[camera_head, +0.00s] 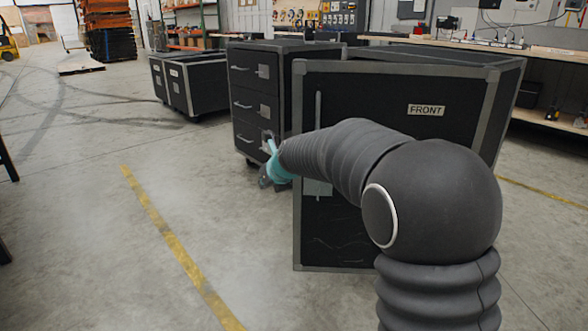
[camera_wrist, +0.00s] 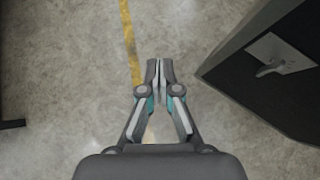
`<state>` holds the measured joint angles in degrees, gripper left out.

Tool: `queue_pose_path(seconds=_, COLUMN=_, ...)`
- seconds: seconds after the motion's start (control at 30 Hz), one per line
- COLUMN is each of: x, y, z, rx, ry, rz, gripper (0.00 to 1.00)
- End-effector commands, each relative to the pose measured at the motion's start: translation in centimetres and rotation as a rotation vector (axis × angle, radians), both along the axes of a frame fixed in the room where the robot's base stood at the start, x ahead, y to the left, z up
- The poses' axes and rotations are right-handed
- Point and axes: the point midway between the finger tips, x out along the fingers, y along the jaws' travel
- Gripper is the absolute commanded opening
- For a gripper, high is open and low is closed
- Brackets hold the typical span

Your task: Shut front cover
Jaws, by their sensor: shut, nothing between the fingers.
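The front cover (camera_head: 400,120) is a large black panel with grey metal edging and a "FRONT" label, standing upright in the head view. It has a tall handle bar and a metal plate near its left side, partly hidden by my arm. My gripper (camera_head: 266,180) is beside the cover's left edge, with its fingers shut and empty. In the wrist view my gripper (camera_wrist: 166,68) points over bare floor, and a black panel with a metal latch plate (camera_wrist: 280,62) stands to its right, apart from the fingers. I cannot tell how far the cover stands open.
A black drawer case (camera_head: 250,100) with handles stands behind the gripper. Black cases (camera_head: 195,85) stand farther back left. A workbench (camera_head: 550,60) runs along the back right.

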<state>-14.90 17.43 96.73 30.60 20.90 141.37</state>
Motion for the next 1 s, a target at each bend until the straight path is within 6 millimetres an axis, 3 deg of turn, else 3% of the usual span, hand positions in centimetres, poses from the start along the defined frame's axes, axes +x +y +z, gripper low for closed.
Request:
queue_pose_path(seconds=0.03, x=-0.3, y=0.8, z=-2.1, rx=0.010, ry=-0.031, rz=-0.014, gripper=0.00)
queue_pose_path(seconds=0.1, x=-0.2, y=1.3, z=-2.9, rx=0.026, ry=-0.084, rz=-0.050, gripper=0.00)
queue_pose_path(seconds=0.33, x=0.2, y=0.7, z=-4.2, rx=0.087, ry=-0.308, rz=-0.230, gripper=0.00)
queue_pose_path(seconds=0.7, x=0.5, y=-6.0, z=0.4, rx=0.140, ry=-0.662, rz=-0.545, gripper=0.00)
queue_pose_path(seconds=1.0, x=1.8, y=-7.0, z=1.8, rx=0.153, ry=-0.721, rz=-0.583, gripper=0.00)
